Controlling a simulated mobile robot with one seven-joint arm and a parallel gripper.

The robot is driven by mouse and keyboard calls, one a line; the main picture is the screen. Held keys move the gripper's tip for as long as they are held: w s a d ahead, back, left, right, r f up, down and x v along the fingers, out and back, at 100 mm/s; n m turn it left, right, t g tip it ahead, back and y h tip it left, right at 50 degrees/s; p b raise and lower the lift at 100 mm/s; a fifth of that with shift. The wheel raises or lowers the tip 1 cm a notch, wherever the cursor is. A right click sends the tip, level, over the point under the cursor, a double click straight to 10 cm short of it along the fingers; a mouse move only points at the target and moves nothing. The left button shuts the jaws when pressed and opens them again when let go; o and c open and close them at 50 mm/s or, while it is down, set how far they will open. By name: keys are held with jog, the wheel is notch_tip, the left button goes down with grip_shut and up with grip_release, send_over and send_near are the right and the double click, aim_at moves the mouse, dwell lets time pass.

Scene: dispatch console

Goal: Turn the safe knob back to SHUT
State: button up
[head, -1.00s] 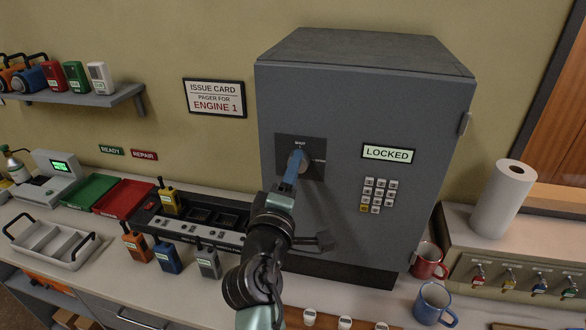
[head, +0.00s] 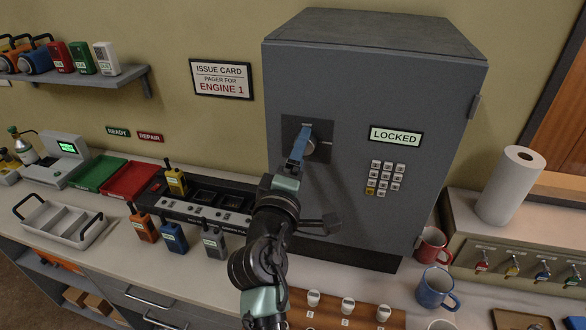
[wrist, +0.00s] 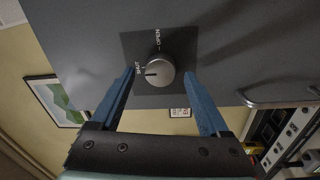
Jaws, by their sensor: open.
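The safe (head: 370,80) is a large grey box on the counter, with its door closed and a display (head: 396,136) reading LOCKED. Its round grey knob (head: 310,147) sits on a dark plate on the door. In the wrist view the knob (wrist: 160,71) has its dark mark at the SHUT label; OPEN is the other label. My gripper (head: 303,138) is in front of the knob and partly hides it. In the wrist view my gripper (wrist: 160,76) is open, with one blue finger on each side of the knob and gaps visible. Contact or depth cannot be told.
A keypad (head: 384,178) is right of the knob. A charger (head: 195,208) with radios stands left of my arm. Red (head: 431,245) and blue (head: 436,288) mugs stand at the safe's lower right. A handle (wrist: 285,102) sticks out from the door in the wrist view.

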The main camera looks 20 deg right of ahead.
jog(key=b+v, duration=0.4)
jog(key=v, duration=0.8)
jog(key=shift+s+a, duration=0.2)
jog(key=shift+s, duration=0.15)
jog(key=shift+f, duration=0.1)
jog(key=s+a+r+m+t+y+b, duration=0.1)
jog(key=a+r+m+t+y, duration=0.15)
jog(key=r, duration=0.65)
jog(key=a+r+m+t+y+b, duration=0.15)
jog(key=a+r+m+t, duration=0.25)
jog(key=r, duration=0.5)
jog(key=s+a+r+m+t+y, duration=0.2)
jog(key=s+a+r+t+y, duration=0.2)
jog(key=s+r, duration=0.5)
notch_tip(320, 180, up, 3)
jog(key=shift+a+m+t+y, duration=0.3)
jog(key=shift+t+y, duration=0.45)
jog(key=shift+y, duration=0.45)
jog(key=shift+d, duration=0.15)
